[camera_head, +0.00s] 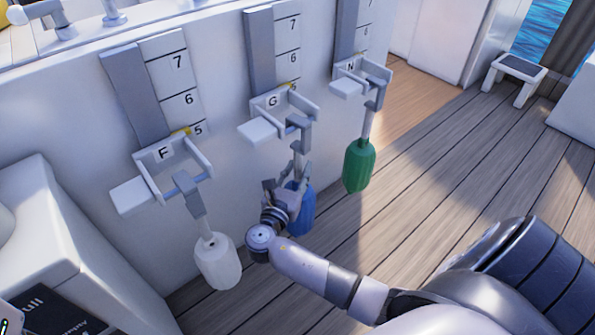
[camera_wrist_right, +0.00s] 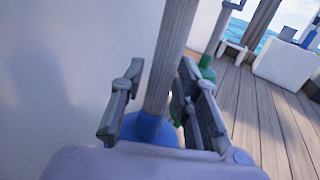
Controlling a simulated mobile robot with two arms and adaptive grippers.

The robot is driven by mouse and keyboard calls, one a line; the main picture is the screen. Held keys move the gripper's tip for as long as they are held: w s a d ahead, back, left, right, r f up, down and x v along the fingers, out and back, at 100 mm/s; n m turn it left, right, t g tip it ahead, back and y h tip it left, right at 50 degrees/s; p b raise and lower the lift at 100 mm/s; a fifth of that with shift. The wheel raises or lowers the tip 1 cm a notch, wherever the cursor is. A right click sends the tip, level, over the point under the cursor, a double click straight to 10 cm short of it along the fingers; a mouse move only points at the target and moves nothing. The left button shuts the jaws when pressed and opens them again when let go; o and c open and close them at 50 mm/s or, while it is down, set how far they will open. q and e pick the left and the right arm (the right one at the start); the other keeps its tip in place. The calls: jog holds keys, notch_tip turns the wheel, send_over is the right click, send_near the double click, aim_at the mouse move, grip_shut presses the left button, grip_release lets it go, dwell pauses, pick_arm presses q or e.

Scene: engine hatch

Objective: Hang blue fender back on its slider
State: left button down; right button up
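The blue fender (camera_head: 302,216) is below the slider marked G (camera_head: 279,107), with its grey hook (camera_head: 299,124) at the slider's front bar. It seems to hang there like its neighbours, though exact contact is too small to tell. My right gripper (camera_head: 287,186) is at the top of the fender. In the right wrist view its two fingers (camera_wrist_right: 160,112) stand either side of the fender's grey rod (camera_wrist_right: 172,60), with a gap on the left side, so it looks open around the rod. Blue (camera_wrist_right: 150,130) shows at the rod's base. My left gripper is not in view.
A white fender (camera_head: 217,262) hangs at slider F (camera_head: 170,160) and a green fender (camera_head: 358,166) at slider N (camera_head: 357,75). A white box-like unit (camera_head: 75,235) stands at the left. Plank floor (camera_head: 440,150) is clear to the right, with a small stool (camera_head: 515,75) farther back.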

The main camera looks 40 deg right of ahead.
jog(key=shift+o, duration=0.8)
jog(key=shift+f, duration=0.1)
